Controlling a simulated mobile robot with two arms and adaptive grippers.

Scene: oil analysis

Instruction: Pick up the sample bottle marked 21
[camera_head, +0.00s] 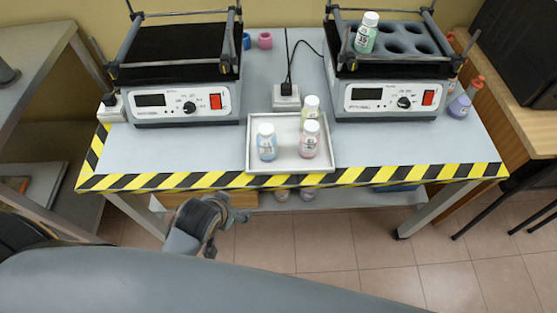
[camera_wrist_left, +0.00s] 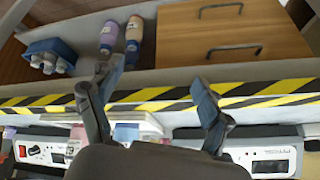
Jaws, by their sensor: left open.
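In the head view, three white-capped sample bottles stand on a light tray (camera_head: 290,166): a blue one (camera_head: 266,143), a pink one (camera_head: 309,141) and a yellow-green one (camera_head: 309,107) behind it. A green bottle (camera_head: 365,34) stands in the rack of the right shaker. The labels are too small for me to read a 21. My left gripper (camera_head: 211,228) is in front of the table, below its striped edge, apart from every bottle. In the wrist view its two fingers (camera_wrist_left: 152,84) are spread and empty. My right gripper is not in view.
The left shaker (camera_head: 182,105) and right shaker (camera_head: 390,98) flank the tray. Bottles (camera_head: 462,104) stand at the right table end. A power socket (camera_head: 286,97) is behind the tray. Below, the wrist view shows a wooden drawer unit (camera_wrist_left: 230,30), two bottles (camera_wrist_left: 133,37) and a blue rack (camera_wrist_left: 50,48).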

